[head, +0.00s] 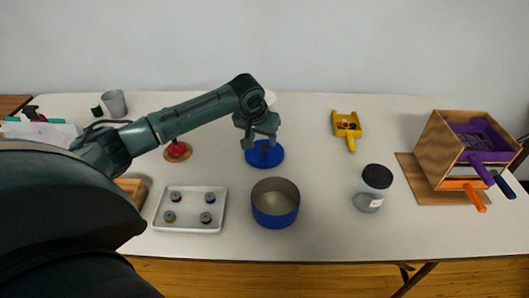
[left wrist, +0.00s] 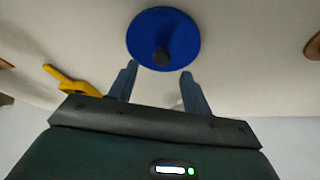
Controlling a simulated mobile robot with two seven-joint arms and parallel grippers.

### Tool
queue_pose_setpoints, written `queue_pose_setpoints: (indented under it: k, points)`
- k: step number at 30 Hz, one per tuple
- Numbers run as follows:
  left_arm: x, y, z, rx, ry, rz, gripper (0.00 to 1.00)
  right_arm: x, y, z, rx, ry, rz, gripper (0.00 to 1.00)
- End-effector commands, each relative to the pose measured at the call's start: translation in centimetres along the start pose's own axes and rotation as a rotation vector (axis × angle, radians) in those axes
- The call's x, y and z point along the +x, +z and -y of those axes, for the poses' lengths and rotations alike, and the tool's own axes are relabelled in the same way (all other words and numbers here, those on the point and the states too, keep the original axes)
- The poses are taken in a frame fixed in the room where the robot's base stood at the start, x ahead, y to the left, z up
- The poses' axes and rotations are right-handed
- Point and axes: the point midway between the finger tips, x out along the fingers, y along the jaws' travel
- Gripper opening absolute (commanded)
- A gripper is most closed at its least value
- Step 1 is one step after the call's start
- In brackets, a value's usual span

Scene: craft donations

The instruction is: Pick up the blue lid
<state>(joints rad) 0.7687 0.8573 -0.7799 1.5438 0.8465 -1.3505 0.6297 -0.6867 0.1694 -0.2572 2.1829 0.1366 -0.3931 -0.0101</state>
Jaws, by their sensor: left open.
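The blue lid (head: 272,160) is a round flat disc lying on the white table, behind the blue pot (head: 275,217). In the left wrist view the lid (left wrist: 183,30) shows whole, with a dark knob (left wrist: 161,56) near its edge closest to the fingers. My left gripper (head: 261,139) is over the lid and hides part of it in the head view. It is open and empty. In the left wrist view the fingertips of my left gripper (left wrist: 157,73) are apart, with the knob just ahead of the gap between them. My right gripper is not in view.
A metal tray (head: 160,222) with several small items lies left of the pot. A round wooden piece with a red knob (head: 176,144) is left of the lid. A yellow scoop (head: 345,118), a jar (head: 368,202) and a wooden box (head: 440,140) stand to the right.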

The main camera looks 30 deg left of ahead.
Motion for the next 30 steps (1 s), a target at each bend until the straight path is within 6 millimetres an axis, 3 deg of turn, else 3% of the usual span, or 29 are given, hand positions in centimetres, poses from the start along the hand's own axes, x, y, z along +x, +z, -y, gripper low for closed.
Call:
queue_pose_setpoints:
  k: [9, 18, 30]
  points:
    - [4.4, 0.0, 0.3, 0.0, 0.0, 0.0, 0.49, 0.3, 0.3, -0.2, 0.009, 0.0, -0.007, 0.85]
    - [4.9, 0.0, 0.2, 0.002, 0.001, -0.001, 0.49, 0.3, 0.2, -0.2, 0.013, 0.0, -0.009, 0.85]
    - [4.9, 0.0, 0.3, 0.001, 0.0, -0.001, 0.17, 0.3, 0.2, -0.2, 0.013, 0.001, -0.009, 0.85]
